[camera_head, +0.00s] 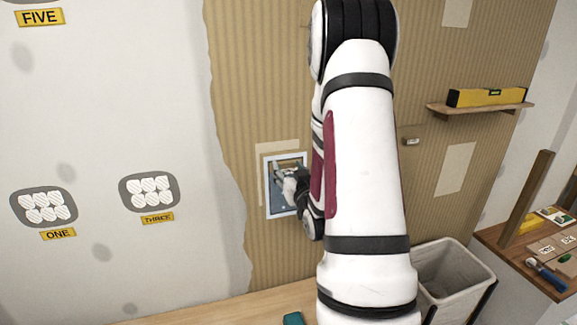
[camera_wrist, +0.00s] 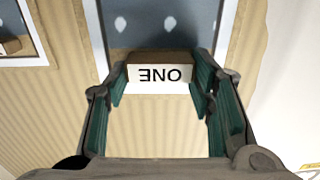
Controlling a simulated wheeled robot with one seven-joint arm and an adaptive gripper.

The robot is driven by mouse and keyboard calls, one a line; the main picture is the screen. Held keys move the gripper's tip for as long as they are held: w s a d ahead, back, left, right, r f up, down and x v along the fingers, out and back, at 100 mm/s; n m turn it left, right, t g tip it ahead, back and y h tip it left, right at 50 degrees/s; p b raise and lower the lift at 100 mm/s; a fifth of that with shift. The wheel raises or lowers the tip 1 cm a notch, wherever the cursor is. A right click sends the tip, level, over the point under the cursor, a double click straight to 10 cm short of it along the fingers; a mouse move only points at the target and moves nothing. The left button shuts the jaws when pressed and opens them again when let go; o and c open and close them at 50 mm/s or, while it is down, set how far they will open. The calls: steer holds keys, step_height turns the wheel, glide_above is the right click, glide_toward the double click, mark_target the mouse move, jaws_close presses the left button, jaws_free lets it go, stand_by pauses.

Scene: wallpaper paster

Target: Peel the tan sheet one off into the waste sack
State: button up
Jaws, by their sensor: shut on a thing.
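A small brown block (camera_wrist: 158,62) with a white label reading ONE, upside down in the wrist view, sits between the two green-padded fingers of my gripper (camera_wrist: 160,76). My gripper is shut on this block, close to the wall. A pale tan sheet (camera_wrist: 155,125) lies flat on the wall beside the block. Its edge also shows in the head view (camera_head: 268,147), above a blue panel with a white border (camera_head: 270,205). My gripper (camera_head: 284,176) partly covers that panel. A pale, open-topped bin (camera_head: 460,292), perhaps the waste sack, stands at lower right, partly behind my arm.
A second white-bordered panel (camera_wrist: 38,30) with a brown block (camera_wrist: 12,45) shows in the wrist view. A shelf (camera_head: 470,111) carries a yellow level (camera_head: 487,97). Other pale sheets (camera_head: 455,170) are on the wall. A wooden table (camera_head: 505,250) holds small items at right.

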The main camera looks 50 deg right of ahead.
steer(key=shift+p+v, duration=0.55)
steer(key=shift+v, duration=1.5)
